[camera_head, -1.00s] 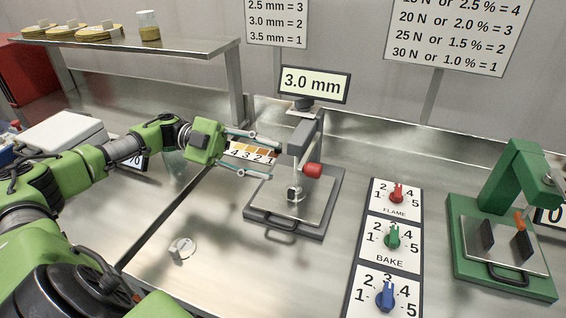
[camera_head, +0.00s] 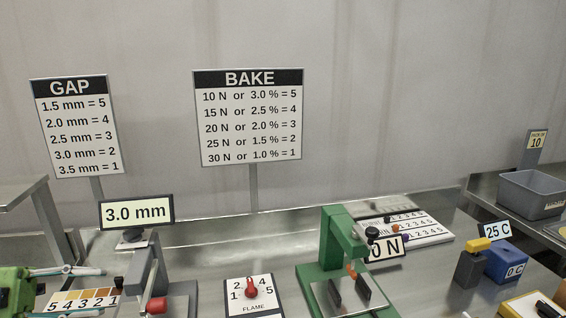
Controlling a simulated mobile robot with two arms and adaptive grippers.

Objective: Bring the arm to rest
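My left gripper (camera_head: 104,290) shows at the lower left edge of the head view, green with two thin pale fingers. The fingers are spread apart and nothing is held between them. A colour strip numbered 5 to 1 (camera_head: 84,299) shows between and behind the fingers. The gripper is to the left of the gap gauge (camera_head: 143,275), which has a red knob and a display (camera_head: 137,212) reading 3.0 mm. Most of my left arm is below the picture. My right gripper is not in view.
A green press (camera_head: 336,245) stands in the middle. A flame dial (camera_head: 252,291) lies left of it. A blue block (camera_head: 506,262) and a grey bin (camera_head: 530,196) are at the right. GAP (camera_head: 76,127) and BAKE (camera_head: 249,118) signs stand behind.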

